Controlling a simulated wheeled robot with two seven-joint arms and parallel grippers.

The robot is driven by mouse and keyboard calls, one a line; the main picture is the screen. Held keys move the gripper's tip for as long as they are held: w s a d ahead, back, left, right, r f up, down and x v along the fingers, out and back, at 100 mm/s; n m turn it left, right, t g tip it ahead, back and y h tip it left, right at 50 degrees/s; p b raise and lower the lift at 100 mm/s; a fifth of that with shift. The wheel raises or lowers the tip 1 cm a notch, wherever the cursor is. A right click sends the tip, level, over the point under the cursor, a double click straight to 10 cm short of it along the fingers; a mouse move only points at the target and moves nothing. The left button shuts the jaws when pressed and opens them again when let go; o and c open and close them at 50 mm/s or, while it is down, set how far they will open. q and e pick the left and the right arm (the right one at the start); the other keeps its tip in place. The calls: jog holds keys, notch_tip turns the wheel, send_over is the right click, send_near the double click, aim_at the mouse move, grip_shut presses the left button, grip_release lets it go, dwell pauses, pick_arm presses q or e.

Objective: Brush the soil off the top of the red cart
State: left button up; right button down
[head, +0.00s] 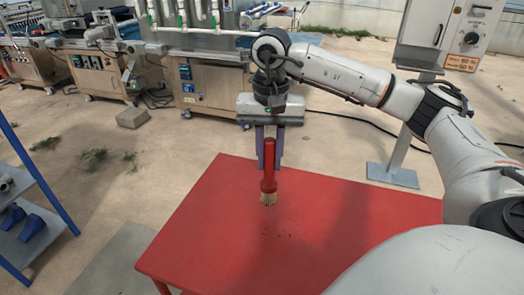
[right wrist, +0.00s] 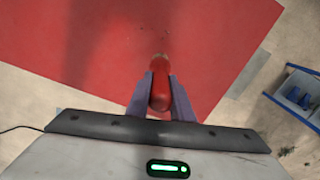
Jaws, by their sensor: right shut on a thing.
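The red cart (head: 215,235) has a flat red top that fills the lower middle of the head view; it also shows in the right wrist view (right wrist: 215,40). A few small dark specks of soil (head: 288,235) lie on the top, just right of and nearer than the brush. My right gripper (head: 269,162) points down and is shut on the red handle of a brush (head: 269,178). The brush is upright, with pale bristles (head: 268,199) at its lower end. I cannot tell whether the bristles touch the top. The right wrist view shows the red handle (right wrist: 160,92) between the fingers. My left gripper is not in view.
A blue shelf rack (head: 40,225) with blue items stands at the left. Seeder machines (head: 205,85) line the back. A control cabinet on a post (head: 392,175) stands behind the cart at the right. The cart top around the brush is clear of large objects.

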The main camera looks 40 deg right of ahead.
jog(key=shift+r+p, duration=0.55)
jog(key=shift+r, duration=0.8)
